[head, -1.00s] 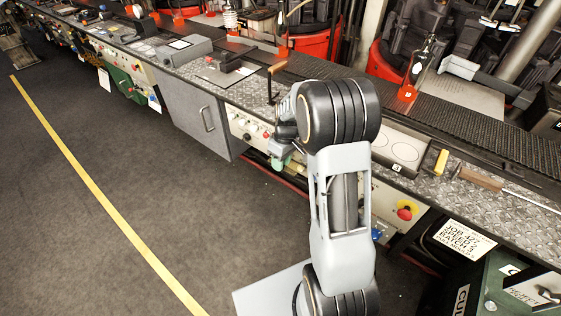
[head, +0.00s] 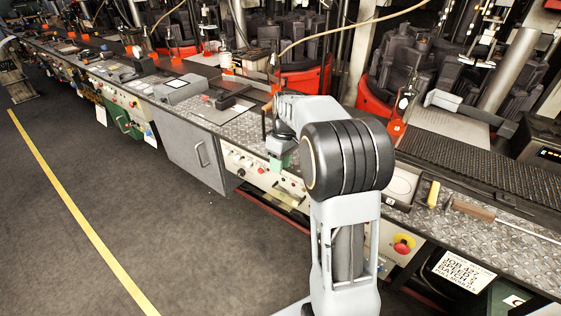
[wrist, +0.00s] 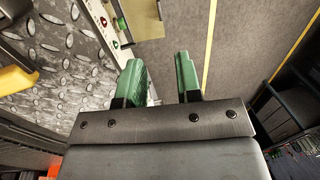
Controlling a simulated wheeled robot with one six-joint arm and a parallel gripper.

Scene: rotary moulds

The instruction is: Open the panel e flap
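A grey flap with a bar handle (head: 200,152) is on the bench front, left of my gripper in the head view. It looks shut, and I cannot read a letter on it. A grey-beige panel (wrist: 143,20), probably this flap, shows at the top of the wrist view, beyond my fingertips. My gripper (wrist: 158,72) has two green fingers, spread apart with nothing between them. In the head view my gripper (head: 282,160) is partly hidden by my arm, in front of the control strip, apart from the grey flap.
A control strip (head: 250,170) with buttons runs beside the grey flap. A green panel (head: 124,120) is farther left. The floor (head: 120,190) in front is clear, with a yellow line.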

